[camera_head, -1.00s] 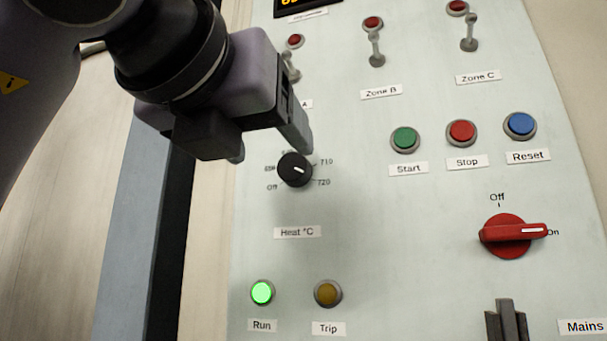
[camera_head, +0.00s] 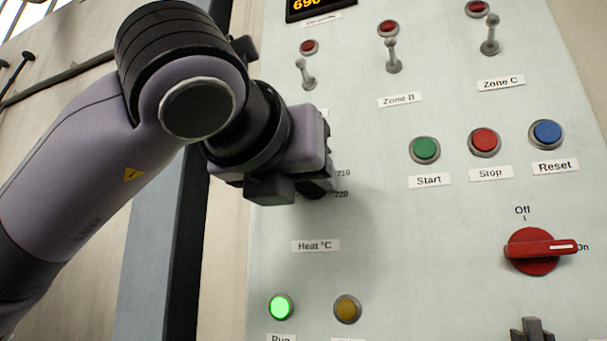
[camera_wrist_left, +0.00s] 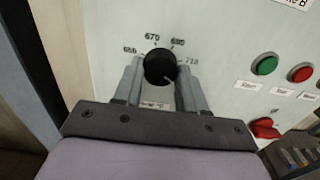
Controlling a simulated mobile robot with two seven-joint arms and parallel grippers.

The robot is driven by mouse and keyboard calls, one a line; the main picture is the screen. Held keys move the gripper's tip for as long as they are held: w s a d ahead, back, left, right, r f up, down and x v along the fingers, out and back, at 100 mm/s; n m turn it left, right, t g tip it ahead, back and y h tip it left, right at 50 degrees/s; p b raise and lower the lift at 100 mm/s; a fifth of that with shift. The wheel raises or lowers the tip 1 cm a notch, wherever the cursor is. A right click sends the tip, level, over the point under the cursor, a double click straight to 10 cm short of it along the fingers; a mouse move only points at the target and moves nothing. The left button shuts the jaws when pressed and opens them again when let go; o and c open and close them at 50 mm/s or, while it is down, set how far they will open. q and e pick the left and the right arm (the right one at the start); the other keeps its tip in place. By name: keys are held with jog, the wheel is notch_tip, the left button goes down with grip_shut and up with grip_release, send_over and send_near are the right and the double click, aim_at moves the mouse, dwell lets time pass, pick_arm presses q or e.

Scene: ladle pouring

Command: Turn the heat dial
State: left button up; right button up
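The heat dial (camera_wrist_left: 160,67) is a round black knob on the pale control panel (camera_head: 400,240). My right gripper is not in view.
Zone toggles (camera_head: 392,55) are above right; the Start (camera_head: 425,149), Stop (camera_head: 485,141) and Reset (camera_head: 546,134) buttons and red mains switch (camera_head: 530,250) are to the right. The green Run lamp (camera_head: 281,307) is lit below. An amber display (camera_head: 308,5) is at the top.

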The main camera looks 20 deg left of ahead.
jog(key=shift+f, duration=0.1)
pick_arm(q)
jog(key=n+b, duration=0.1)
jog(key=b, duration=0.2)
jog(key=shift+f+n, duration=0.25)
jog(key=shift+n, duration=0.15)
jog(key=n+b, duration=0.4)
jog(key=shift+r+n+b, duration=0.2)
jog(key=shift+n+b, duration=1.4)
jog(key=shift+n, duration=1.7)
jog(key=shift+r+n+b, duration=0.2)
jog(key=shift+n+b, duration=1.35)
jog(key=shift+n, duration=1.75)
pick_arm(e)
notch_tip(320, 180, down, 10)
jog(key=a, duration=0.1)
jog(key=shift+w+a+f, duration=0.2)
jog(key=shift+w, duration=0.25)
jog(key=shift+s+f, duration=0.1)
pick_arm(q)
jog(key=o, duration=1.1)
jog(key=shift+c, duration=0.2)
